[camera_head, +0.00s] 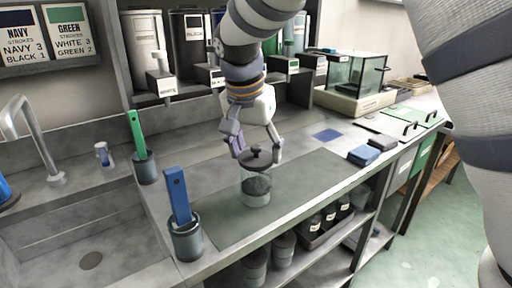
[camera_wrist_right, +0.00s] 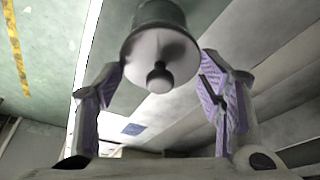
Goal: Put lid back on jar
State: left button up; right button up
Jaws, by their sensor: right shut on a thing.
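A glass jar (camera_head: 256,190) with dark contents stands upright on the grey-green mat on the counter. A dark round lid (camera_head: 257,159) with a small knob is at the jar's mouth; I cannot tell whether it is fully seated. My left gripper is out of view.
Blue-handled (camera_head: 178,195) and green-handled (camera_head: 137,135) tools stand in cups left of the mat (camera_head: 310,172). A sink with a tap (camera_head: 32,135) is at the left. Paint dispensers line the back. Blue blocks (camera_head: 364,154) and a glass tank (camera_head: 352,75) are at the right.

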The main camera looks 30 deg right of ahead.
dwell(0.3)
jog(key=o, duration=1.4)
jog(key=shift+c, duration=0.2)
jog(key=shift+r, duration=3.5)
grip_shut()
jog(key=shift+f, duration=0.15)
jog(key=shift+f, duration=2.3)
